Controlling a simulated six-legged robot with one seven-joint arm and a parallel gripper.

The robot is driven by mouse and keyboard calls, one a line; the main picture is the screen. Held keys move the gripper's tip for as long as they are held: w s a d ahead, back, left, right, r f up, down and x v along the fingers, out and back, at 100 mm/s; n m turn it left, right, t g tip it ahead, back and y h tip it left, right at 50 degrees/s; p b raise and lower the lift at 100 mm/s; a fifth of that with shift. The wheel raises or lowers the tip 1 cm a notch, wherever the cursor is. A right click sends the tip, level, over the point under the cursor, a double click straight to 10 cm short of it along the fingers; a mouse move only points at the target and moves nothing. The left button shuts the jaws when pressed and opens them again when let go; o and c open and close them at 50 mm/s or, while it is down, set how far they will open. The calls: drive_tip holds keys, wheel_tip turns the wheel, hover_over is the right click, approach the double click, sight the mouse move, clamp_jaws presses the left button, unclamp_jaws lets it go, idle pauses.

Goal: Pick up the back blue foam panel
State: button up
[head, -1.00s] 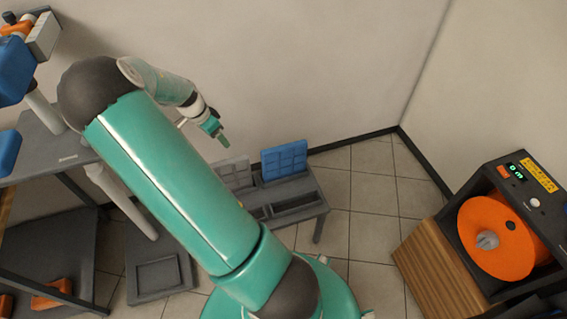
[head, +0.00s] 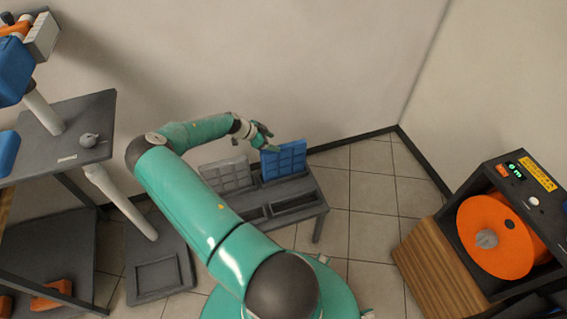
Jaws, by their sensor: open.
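A blue foam panel (head: 284,161) with a grid of squares stands upright in a slot at the back right of a low grey rack (head: 309,190). My gripper (head: 268,142) is open at the panel's upper left corner. One green finger overlaps the panel's top edge in the picture. I cannot tell whether it touches the panel or whether the panel lies between the fingers.
A grey panel (head: 228,174) stands in the rack to the left of the blue one. The front slots (head: 292,204) look empty. A grey table (head: 70,125) is at left. An orange reel (head: 495,238) in a dark housing is at right. Tiled floor (head: 375,190) is clear between.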

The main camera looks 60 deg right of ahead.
sight(282, 146)
drive_tip(key=x, duration=0.9)
drive_tip(key=shift+s+a, duration=0.1)
drive_tip(key=shift+a, duration=0.1)
drive_tip(key=c, duration=1.3)
